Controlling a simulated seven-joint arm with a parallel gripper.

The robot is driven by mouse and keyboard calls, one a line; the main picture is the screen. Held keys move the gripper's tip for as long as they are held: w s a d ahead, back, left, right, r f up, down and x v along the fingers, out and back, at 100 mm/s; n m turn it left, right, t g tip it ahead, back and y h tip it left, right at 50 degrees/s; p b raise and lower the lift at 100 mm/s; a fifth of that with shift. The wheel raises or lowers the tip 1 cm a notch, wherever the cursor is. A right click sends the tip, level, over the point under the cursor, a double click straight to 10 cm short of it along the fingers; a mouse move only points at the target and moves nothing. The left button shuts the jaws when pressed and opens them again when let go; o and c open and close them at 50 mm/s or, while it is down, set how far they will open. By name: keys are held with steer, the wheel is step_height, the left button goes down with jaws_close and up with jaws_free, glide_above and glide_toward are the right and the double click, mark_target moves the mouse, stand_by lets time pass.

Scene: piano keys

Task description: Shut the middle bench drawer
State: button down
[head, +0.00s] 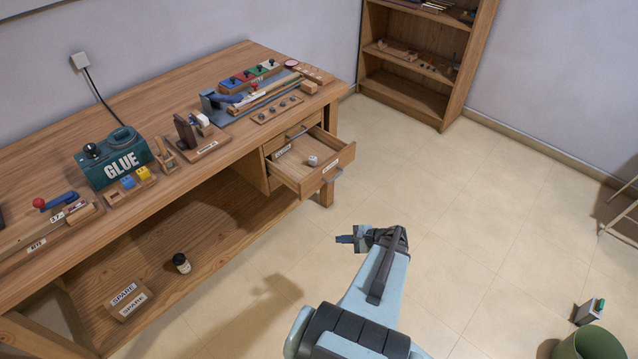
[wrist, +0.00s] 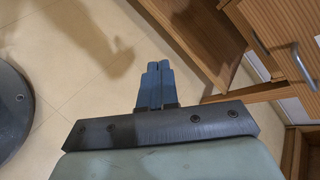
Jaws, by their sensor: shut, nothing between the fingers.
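The open drawer (head: 343,161) sticks out from the right end of the wooden workbench. It is a wooden box with a grey handle and a white label on its front, and a small pale round object (head: 312,160) lies inside. A closed drawer front (head: 284,137) with a bar handle is above it. What lies below the open drawer is hidden. My gripper (head: 345,239) is shut and empty, in front of the bench, lower in the picture than the drawer and apart from it. In the wrist view its blue fingers (wrist: 155,82) are together, with wooden bench parts at upper right.
The workbench top (head: 215,80) carries a green glue box (head: 118,160), coloured blocks and tools. Its lower shelf holds a dark bottle (head: 181,263) and a box marked spare (head: 127,300). A bookcase (head: 425,60) stands behind.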

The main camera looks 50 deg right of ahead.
steer(key=w+d+r+m+t+h, duration=0.2)
steer(key=w+d+r+m+t, duration=0.2)
steer(key=d+r+m, duration=0.1)
steer(key=m+t+h, duration=0.2)
steer(key=m+t, duration=0.1)
steer(key=m, duration=0.4)
glide_toward(313, 178)
steer(key=shift+m, duration=0.3)
steer(key=w, duration=0.6)
steer(key=shift+w+a+f, duration=0.1)
steer(key=shift+w+a, duration=0.05)
steer(key=shift+w, duration=0.25)
steer(key=w, duration=1.9)
steer(key=shift+w, duration=0.9)
steer(key=shift+w, duration=0.25)
steer(key=shift+s, duration=0.1)
steer(key=s, duration=1.5)
